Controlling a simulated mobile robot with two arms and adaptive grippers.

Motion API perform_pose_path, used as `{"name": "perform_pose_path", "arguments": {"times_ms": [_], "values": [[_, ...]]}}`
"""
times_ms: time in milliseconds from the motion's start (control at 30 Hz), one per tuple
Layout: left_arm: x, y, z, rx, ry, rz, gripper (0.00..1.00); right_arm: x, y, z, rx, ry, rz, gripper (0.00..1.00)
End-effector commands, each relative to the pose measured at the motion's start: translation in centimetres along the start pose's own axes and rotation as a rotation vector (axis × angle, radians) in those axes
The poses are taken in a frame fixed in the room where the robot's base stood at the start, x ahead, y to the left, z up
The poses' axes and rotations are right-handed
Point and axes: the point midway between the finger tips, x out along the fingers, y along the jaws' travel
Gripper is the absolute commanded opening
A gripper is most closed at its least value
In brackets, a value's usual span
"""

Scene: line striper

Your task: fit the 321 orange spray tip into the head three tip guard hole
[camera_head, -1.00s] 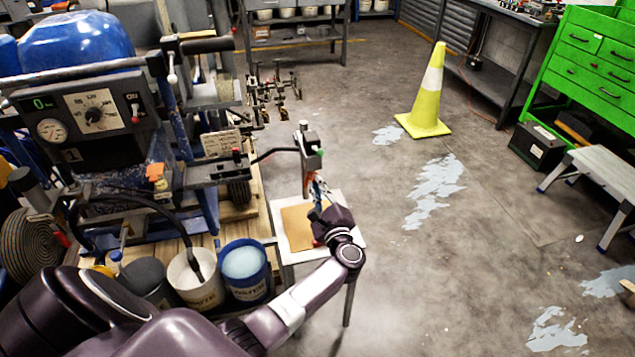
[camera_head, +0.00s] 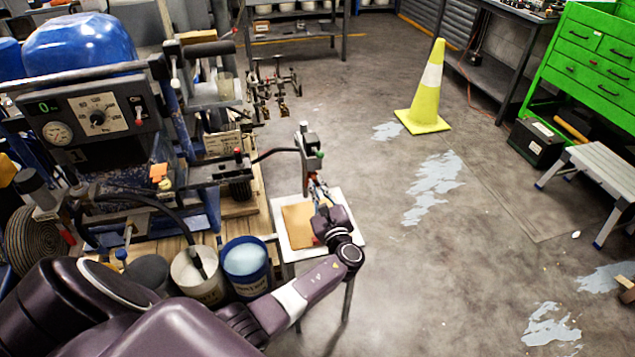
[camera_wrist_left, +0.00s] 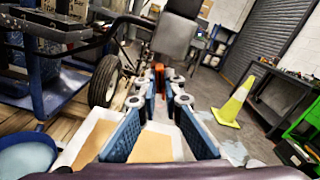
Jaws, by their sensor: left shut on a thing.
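My left gripper (camera_head: 317,188) is beside and just below an upright grey spray head (camera_head: 309,150) over a small stand. In the left wrist view, the gripper (camera_wrist_left: 160,82) has its blue-padded fingers converging on a small orange piece (camera_wrist_left: 159,78), which looks like the spray tip. The fingers hide part of it. The dark grey block of the head (camera_wrist_left: 173,38) rises just beyond the fingertips. The tip guard hole and any number on the tip are too small to make out. I cannot tell whether tip and guard touch. My right gripper is not in view.
A white tray (camera_head: 351,236) with a brown sheet (camera_head: 296,232) lies under the gripper. The striper machine (camera_head: 85,115) and buckets (camera_head: 245,270) crowd the left. A yellow cone (camera_head: 428,95) stands on open floor at the right.

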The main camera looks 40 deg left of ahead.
Motion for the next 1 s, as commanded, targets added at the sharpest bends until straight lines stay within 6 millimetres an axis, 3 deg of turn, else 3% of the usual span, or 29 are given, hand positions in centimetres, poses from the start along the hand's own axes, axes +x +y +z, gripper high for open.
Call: {"name": "perform_pose_path", "arguments": {"times_ms": [500,800,833,1000], "values": [[0.2,-0.1,0.4,0.356,-0.005,0.0,0.0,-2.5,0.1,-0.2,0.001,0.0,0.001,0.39],[0.2,0.0,0.3,0.378,-0.006,0.0,0.0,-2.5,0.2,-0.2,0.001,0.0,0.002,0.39],[0.2,0.0,0.3,0.378,-0.006,0.0,0.1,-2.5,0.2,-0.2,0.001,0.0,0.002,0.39],[0.2,0.0,0.2,0.378,-0.004,0.0,0.28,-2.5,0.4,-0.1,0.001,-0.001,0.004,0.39]]}}
